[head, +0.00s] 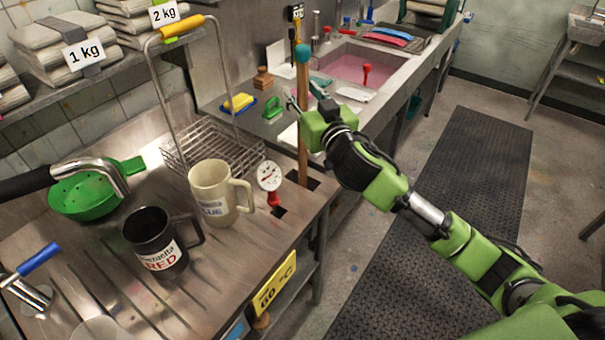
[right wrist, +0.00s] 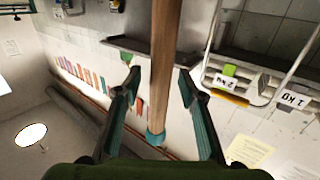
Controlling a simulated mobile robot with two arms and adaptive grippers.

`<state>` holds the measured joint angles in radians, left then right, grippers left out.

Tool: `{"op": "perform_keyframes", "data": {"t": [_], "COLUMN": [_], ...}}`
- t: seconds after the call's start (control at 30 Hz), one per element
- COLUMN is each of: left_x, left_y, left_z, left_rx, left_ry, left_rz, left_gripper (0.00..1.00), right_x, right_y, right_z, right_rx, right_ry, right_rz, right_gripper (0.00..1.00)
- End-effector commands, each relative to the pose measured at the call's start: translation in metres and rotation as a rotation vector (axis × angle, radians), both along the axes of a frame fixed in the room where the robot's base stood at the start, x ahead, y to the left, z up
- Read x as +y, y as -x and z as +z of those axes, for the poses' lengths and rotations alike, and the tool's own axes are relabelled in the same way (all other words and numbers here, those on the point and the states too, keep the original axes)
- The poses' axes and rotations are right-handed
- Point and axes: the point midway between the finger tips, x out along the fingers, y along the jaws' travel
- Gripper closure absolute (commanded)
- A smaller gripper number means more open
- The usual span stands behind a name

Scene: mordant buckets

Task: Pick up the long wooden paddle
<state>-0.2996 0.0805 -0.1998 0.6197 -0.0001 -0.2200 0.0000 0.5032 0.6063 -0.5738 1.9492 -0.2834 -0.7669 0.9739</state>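The long wooden paddle (head: 303,135) stands upright, with a teal top end, at the right edge of the steel counter. Its lower part goes down at a dark opening in the counter, and its bottom is hidden. My right gripper (head: 298,108) is at its upper part. In the right wrist view, the paddle's shaft (right wrist: 165,65) runs between the two spread fingers of my right gripper (right wrist: 163,100), with a visible gap on each side. The teal end (right wrist: 155,138) shows low, near the palm. My left gripper is not in view.
A dial thermometer (head: 269,176) with a red stem stands close to the paddle. A cream mug (head: 210,190), a black mug (head: 150,235), a wire basket (head: 185,158) with a tall handle and a green strainer (head: 80,197) crowd the counter. A sink (head: 360,68) lies behind.

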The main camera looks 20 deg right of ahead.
Motion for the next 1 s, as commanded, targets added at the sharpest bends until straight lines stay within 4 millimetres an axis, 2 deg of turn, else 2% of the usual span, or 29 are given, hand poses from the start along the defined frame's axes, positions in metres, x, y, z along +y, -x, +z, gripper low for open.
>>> {"op": "perform_keyframes", "data": {"t": [0.07, 0.2, 0.67, 0.87, 1.0], "left_x": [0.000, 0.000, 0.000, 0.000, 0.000], "left_y": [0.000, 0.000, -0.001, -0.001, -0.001], "left_z": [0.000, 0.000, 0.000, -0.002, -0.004], "left_rx": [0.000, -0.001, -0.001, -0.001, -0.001], "left_ry": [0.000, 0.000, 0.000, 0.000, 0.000], "left_rz": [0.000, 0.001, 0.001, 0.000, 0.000], "left_gripper": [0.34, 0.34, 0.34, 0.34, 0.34], "right_x": [0.000, 0.000, 0.000, 0.000, 0.000], "right_y": [0.000, 0.000, 0.000, 0.001, 0.001], "right_z": [0.000, 0.000, 0.007, 0.030, 0.059], "right_rx": [0.000, 0.000, -0.004, -0.007, -0.011], "right_ry": [0.000, 0.000, 0.000, -0.002, -0.002], "right_rz": [0.000, 0.000, 0.000, 0.001, 0.001], "right_gripper": [0.66, 1.00, 1.00, 1.00, 1.00]}}
